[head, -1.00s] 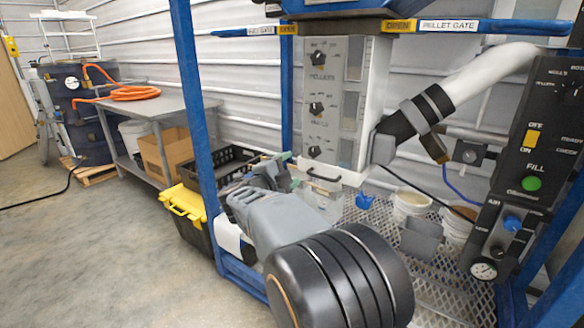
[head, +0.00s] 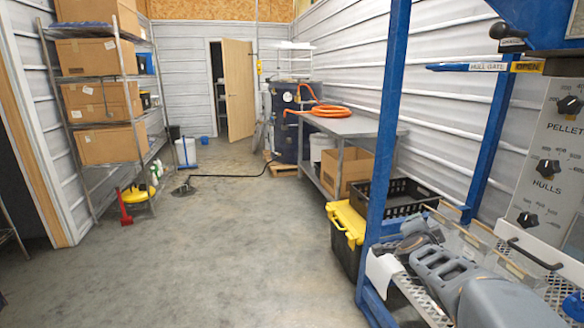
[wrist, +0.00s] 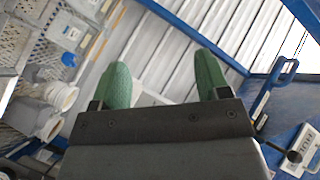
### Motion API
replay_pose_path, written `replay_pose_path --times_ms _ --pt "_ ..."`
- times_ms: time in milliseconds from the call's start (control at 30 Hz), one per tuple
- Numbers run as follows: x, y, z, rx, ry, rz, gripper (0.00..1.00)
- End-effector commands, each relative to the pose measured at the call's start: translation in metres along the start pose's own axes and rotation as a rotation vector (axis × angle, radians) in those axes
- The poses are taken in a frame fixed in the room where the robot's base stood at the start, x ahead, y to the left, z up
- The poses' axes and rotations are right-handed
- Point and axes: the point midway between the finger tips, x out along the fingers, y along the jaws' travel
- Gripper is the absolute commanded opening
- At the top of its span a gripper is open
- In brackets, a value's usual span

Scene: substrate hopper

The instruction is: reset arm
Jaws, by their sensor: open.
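My gripper (wrist: 162,82) shows in the wrist view with its two green fingers spread apart and nothing between them. Beyond the fingers are white corrugated wall and part of the blue frame. In the head view my grey arm lies low at the lower right, beside the hopper's blue frame (head: 376,150). I cannot make out the gripper's fingers in that view. The hopper's dial panel (head: 548,150) stands at the right edge, partly cut off.
A yellow-and-black toolbox (head: 346,235) and a black crate (head: 400,193) sit close left of my arm. A grey table (head: 345,127) holds a coiled orange hose (head: 333,111). A shelf with cardboard boxes (head: 105,100) stands left. The concrete floor (head: 225,260) between is largely clear.

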Motion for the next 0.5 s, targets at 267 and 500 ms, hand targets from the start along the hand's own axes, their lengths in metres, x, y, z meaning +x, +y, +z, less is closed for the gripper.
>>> replay_pose_path --times_ms 267,500 --pt "-0.135 -0.010 0.087 -0.624 -0.803 -0.015 0.69" --pt "-0.255 0.011 0.049 -1.114 -1.155 0.117 0.69"
